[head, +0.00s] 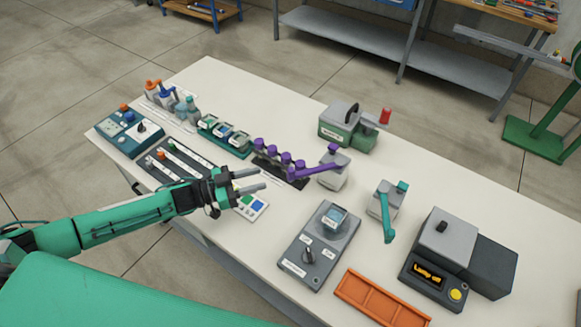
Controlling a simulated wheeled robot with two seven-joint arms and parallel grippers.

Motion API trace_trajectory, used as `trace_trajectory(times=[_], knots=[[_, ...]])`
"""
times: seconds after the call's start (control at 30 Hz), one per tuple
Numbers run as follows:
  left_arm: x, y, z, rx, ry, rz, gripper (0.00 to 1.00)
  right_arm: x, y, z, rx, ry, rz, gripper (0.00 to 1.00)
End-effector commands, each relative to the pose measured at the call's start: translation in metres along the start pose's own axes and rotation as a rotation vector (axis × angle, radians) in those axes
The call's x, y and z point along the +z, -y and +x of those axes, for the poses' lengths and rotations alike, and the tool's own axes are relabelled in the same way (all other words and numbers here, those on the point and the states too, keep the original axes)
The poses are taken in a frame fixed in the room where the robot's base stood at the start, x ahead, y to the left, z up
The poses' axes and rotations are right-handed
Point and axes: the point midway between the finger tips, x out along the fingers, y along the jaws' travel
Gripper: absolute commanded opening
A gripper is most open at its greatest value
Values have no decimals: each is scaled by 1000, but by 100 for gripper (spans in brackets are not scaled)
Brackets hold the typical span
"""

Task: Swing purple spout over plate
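The purple spout (312,171) sits on a grey post block (332,180) near the middle of the table. Its arm points left, its tip close to a row of purple-capped pieces (285,160) on a dark plate (290,179). I cannot tell whether the tip is over that plate or just beside its edge. My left gripper (253,181) is open and empty, left of the spout and in front of the purple row, with its fingers pointing right. A gap shows between the fingertips and the spout. My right gripper is not in view.
A teal spout (388,224) on another grey block stands to the right. A grey dial box (316,250), an orange tray (380,301) and a dark display unit (435,270) lie towards the front right. A green-grey machine (345,127) stands behind. The table's far right is clear.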

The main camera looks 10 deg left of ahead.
Motion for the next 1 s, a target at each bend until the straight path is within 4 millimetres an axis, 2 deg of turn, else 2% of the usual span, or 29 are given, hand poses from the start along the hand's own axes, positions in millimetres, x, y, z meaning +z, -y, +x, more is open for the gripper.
trace_trajectory(times=[0.1, 0.3, 0.5, 0.7, 1.0], knots=[[-5, 0, 26, 0, -4, 1, 40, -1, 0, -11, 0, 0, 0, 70], [-4, 0, 64, -1, -2, 0, 40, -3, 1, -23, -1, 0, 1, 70], [-2, 0, 93, -1, -1, 1, 40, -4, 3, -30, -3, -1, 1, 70], [-1, 0, 105, -1, 1, 1, 40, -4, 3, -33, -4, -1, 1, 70], [0, 0, 107, -1, 1, 1, 40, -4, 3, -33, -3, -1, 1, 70]])
